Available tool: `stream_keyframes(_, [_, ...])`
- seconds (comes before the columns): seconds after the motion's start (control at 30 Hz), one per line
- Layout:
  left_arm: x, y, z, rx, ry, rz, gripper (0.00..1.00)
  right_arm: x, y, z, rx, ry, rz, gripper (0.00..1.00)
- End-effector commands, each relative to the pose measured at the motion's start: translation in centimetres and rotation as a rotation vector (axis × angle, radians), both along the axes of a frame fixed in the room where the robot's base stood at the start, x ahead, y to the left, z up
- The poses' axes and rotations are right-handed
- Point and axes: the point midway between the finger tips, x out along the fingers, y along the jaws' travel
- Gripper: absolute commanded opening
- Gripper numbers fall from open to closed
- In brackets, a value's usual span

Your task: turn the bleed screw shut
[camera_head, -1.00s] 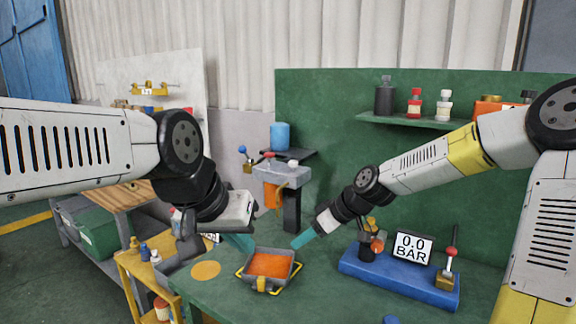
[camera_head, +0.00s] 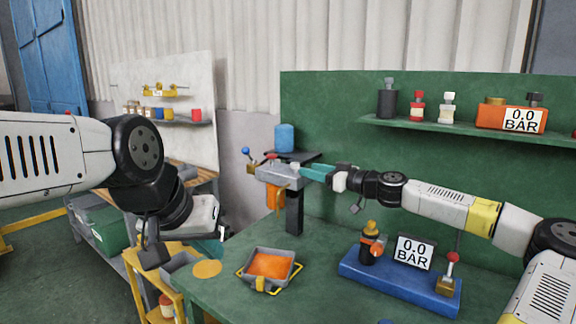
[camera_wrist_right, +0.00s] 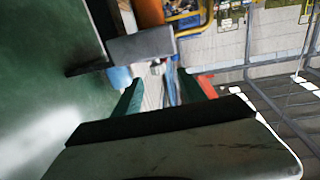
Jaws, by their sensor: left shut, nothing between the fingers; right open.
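I cannot make out the bleed screw for certain. A grey block on a dark post (camera_head: 293,215) carries a red-tipped lever, a blue ball-topped lever (camera_head: 246,151) and a small pale knob. My right gripper (camera_head: 306,173) is beside the right end of this block, close to the pale knob; contact cannot be told. In the right wrist view the teal fingers (camera_wrist_right: 163,92) are apart with nothing clearly between them, and the grey block (camera_wrist_right: 150,45) is beyond. My left gripper (camera_head: 208,246) is shut and empty, left of the orange-filled tray (camera_head: 247,272), its fingers partly hidden.
A blue base (camera_head: 400,284) with an orange-and-black bottle, a 0.0 BAR display (camera_head: 414,252) and a red-topped lever (camera_head: 452,268) stands on the green bench at right. A shelf (camera_head: 450,126) with bottles is above. A blue cylinder (camera_head: 284,137) stands behind the block.

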Motion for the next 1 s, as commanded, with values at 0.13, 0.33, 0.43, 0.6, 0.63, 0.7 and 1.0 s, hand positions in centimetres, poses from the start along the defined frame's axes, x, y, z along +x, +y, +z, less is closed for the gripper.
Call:
stream_keyframes(0.13, [0.0,0.0,0.0,0.0,0.0,0.0,0.0,0.8,0.2,0.3,0.01,-0.01,-0.009,0.48])
stream_keyframes(0.33, [0.0,0.0,0.0,0.0,0.0,0.0,0.0,2.7,2.7,0.3,0.01,-0.008,-0.008,0.48])
stream_keyframes(0.43, [0.0,0.0,0.0,0.0,0.0,0.0,0.0,3.7,4.0,0.2,0.009,-0.007,-0.008,0.48])
stream_keyframes(0.6, [0.0,0.0,0.0,0.0,0.0,0.0,0.0,4.8,5.3,0.3,0.009,-0.007,-0.009,0.48])
stream_keyframes(0.63, [0.0,0.0,0.0,0.0,0.0,0.0,0.0,4.9,5.4,0.2,0.009,-0.008,-0.01,0.48])
stream_keyframes(0.7, [0.0,0.0,0.0,0.0,0.0,0.0,0.0,5.1,5.6,0.2,0.009,-0.007,-0.009,0.48])
stream_keyframes(1.0, [0.0,0.0,0.0,0.0,0.0,0.0,0.0,5.1,5.6,0.2,0.009,-0.007,-0.009,0.37])
